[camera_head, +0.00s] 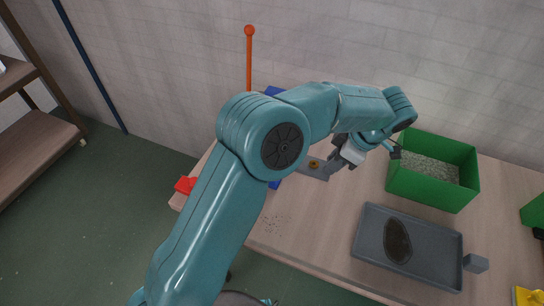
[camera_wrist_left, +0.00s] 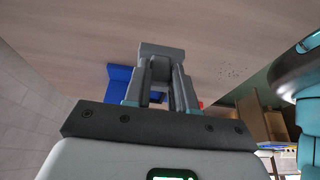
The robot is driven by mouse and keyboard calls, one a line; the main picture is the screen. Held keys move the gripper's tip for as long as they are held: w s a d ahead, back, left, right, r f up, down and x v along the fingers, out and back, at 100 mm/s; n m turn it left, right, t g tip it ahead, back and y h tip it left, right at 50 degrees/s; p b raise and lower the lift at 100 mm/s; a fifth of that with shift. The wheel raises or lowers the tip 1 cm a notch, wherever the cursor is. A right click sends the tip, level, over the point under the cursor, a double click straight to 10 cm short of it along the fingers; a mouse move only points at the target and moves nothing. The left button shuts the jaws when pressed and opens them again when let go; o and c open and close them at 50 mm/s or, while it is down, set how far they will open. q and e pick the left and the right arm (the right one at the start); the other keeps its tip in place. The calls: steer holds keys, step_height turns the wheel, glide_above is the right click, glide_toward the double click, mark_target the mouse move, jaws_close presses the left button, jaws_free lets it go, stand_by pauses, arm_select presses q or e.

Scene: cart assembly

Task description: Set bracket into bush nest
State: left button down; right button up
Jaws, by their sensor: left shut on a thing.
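My left gripper (camera_head: 338,160) is over the table and shut on a grey piece, which I take to be the bracket. In the left wrist view this grey bracket (camera_wrist_left: 161,49) sits across the fingertips. In the head view a flat grey part with a brass-coloured ring (camera_head: 314,164) shows just left of the fingers; I cannot tell whether it is the held bracket or a separate part. A blue thing (camera_head: 274,90) is partly hidden behind my left arm, and blue also shows in the left wrist view (camera_wrist_left: 119,77). I cannot make out the bush nest clearly. My right gripper is not in view.
A green bin (camera_head: 430,197) with grey contents stands right of the gripper. A grey tray (camera_head: 440,270) with a dark oval patch lies in front. A small grey block (camera_head: 476,263) is beside it. A red piece (camera_head: 185,185) and an orange pole (camera_head: 249,60) are at the left.

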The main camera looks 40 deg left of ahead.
arm_select(q)
steer(key=s+a, duration=0.1)
steer(key=a, duration=0.3)
steer(key=s+a+p, duration=0.1)
steer(key=a, duration=0.4)
steer(key=s+a+p, duration=0.1)
steer(key=a, duration=0.4)
steer(key=shift+s, duration=0.1)
steer(key=shift+f+p, duration=0.4)
steer(key=shift+f, duration=1.35)
steer(key=shift+s, duration=0.1)
steer(key=c, duration=1.4)
jaws_free()
steer(key=shift+f, duration=0.1)
steer(key=o, duration=0.5)
